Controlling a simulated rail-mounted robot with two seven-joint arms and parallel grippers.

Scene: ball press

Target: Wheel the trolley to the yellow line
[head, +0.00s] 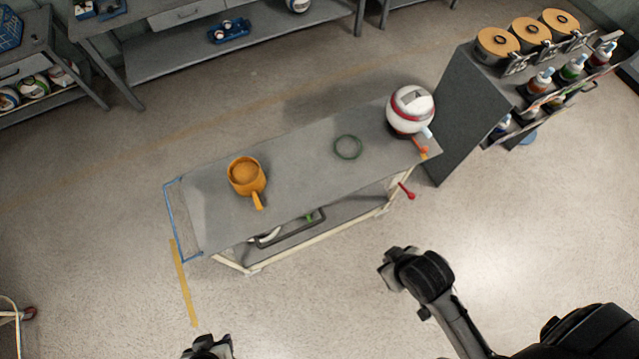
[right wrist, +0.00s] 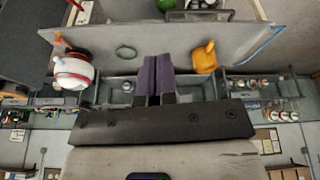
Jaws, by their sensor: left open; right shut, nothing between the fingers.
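The trolley (head: 300,180) has a long grey top, a lower shelf and a blue handle (head: 172,220) at its left end. A short yellow line (head: 184,285) is on the floor at that end; its upper tip reaches close to the handle. My left gripper (head: 208,347) shows only partly at the bottom edge of the head view, open and apart from the trolley. My right gripper (right wrist: 157,75) is shut and empty in the right wrist view, its dark fingers in front of the trolley's top (right wrist: 225,38). Whether they touch it I cannot tell.
On the trolley are an orange mug (head: 246,176), a green ring (head: 347,147) and a white and red ball-shaped object (head: 410,110). A dark grey cabinet (head: 465,105) with bottles stands close to the right end. Benches line the back. The floor in front is clear.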

